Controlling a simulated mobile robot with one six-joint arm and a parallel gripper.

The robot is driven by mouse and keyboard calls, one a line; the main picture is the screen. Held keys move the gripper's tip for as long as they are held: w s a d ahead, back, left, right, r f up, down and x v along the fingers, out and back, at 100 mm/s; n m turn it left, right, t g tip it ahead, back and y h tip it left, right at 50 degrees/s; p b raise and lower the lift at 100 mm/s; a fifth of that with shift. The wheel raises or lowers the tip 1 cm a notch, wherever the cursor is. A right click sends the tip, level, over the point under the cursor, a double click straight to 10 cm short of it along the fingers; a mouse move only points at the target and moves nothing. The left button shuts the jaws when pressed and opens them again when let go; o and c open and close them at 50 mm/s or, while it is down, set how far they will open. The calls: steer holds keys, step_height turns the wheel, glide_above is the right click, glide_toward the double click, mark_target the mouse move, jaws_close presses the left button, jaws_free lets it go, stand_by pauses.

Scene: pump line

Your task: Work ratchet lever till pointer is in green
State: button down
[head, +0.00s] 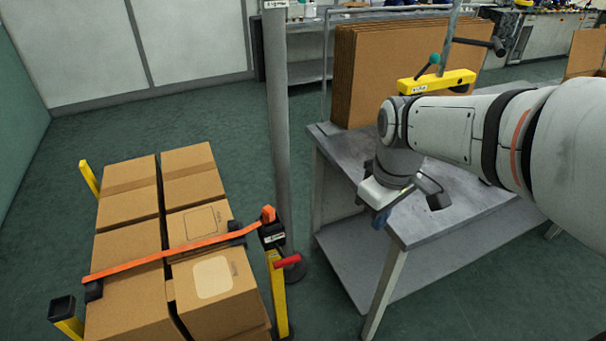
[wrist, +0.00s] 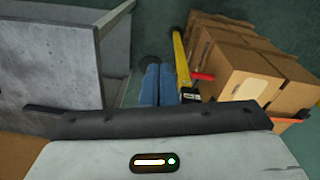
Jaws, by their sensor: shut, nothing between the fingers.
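A ratchet (head: 272,234) with a black body sits on top of a yellow post (head: 279,300) at the right end of an orange strap (head: 180,249). Its red lever (head: 287,261) sticks out to the right. In the wrist view the red lever (wrist: 203,76) and the ratchet's dark body (wrist: 190,97) show just right of my fingers. My gripper (head: 381,220) has blue fingers and is over the table's near corner, right of the ratchet and apart from it. In the wrist view my gripper's fingers (wrist: 158,85) are together and empty. No pointer or green zone can be made out.
Cardboard boxes (head: 125,250) lie under the strap at left. A grey pole (head: 281,120) stands behind the ratchet. A metal table (head: 430,221) under my arm carries upright cardboard sheets (head: 365,65) and a yellow bar (head: 436,82). Open green floor lies between ratchet and table.

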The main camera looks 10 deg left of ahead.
steer(key=w+a+f+n+g, duration=0.25)
steer(key=w+a+n, duration=0.35)
steer(key=a+n, duration=0.45)
steer(key=n+h+b, duration=0.1)
steer(key=n, duration=0.4)
glide_above(286, 259)
steer(key=w+a, duration=0.2)
steer(key=w, duration=0.1)
step_height(286, 259, down, 4)
steer(key=shift+s+d+f, duration=0.1)
steer(key=shift+f, duration=0.05)
steer(key=f, duration=0.4)
steer(key=s+d+f, duration=0.1)
steer(key=f, duration=0.4)
steer(key=s+f, duration=0.1)
steer(key=f, duration=0.3)
steer(key=shift+s+d+f, duration=0.15)
steer(key=shift+d+f, duration=0.1)
steer(key=shift+f, duration=0.1)
